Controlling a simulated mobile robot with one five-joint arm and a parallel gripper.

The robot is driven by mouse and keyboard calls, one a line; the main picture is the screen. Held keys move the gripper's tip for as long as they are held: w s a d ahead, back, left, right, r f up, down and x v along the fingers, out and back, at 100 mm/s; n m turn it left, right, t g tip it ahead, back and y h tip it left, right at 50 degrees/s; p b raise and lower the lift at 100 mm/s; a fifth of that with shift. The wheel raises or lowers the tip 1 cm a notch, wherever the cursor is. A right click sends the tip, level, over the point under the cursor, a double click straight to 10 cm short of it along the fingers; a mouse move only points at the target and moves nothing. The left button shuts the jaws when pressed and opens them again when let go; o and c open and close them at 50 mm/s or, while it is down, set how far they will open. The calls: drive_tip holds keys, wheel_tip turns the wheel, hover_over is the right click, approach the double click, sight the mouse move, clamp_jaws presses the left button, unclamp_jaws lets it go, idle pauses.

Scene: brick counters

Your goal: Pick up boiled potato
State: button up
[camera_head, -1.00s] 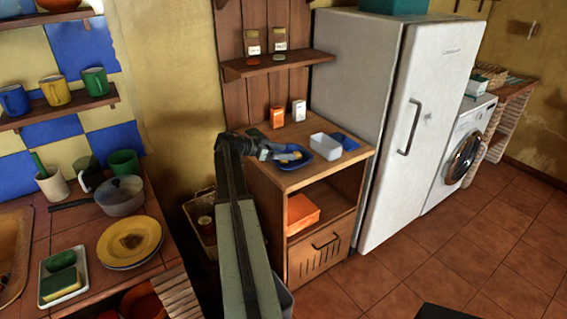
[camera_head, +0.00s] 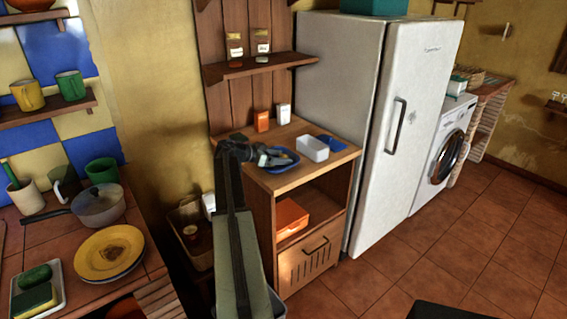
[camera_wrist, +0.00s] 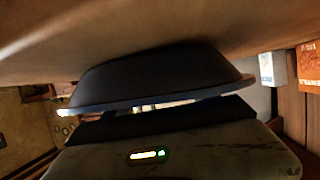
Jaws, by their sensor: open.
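A blue dish (camera_head: 291,164) sits on top of the wooden cabinet (camera_head: 318,170). My gripper (camera_head: 272,158) reaches in from the left at the dish's near-left side and overlaps its rim in the head view. It is open. A small pale patch shows in the dish beside the gripper, but I cannot tell whether it is the boiled potato. In the wrist view, the picture is turned over: the dark dish (camera_wrist: 150,75) fills the middle, just beyond my gripper's body, and the fingertips and the dish's contents are hidden.
A white container (camera_head: 313,150) and a blue lid-like piece (camera_head: 332,143) lie right of the dish. An orange box (camera_head: 262,121) and a white box (camera_head: 283,114) stand behind. A fridge (camera_head: 345,90) rises on the right, and a shelf (camera_head: 262,67) hangs above.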

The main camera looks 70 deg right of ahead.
drive_tip(key=c, duration=1.4)
drive_tip(key=shift+c, duration=0.2)
drive_tip(key=shift+r+p, duration=0.55)
drive_tip(key=shift+p, duration=0.15)
wheel_tip(320, 180, up, 3)
drive_tip(key=p, duration=0.3)
drive_tip(key=shift+r, duration=0.15)
drive_tip(key=s+a, duration=0.3)
drive_tip(key=a, duration=0.4)
drive_tip(key=s+a, duration=0.3)
drive_tip(key=a, duration=0.4)
drive_tip(key=shift+s+a+r+p, duration=0.3)
drive_tip(key=shift+p, duration=0.1)
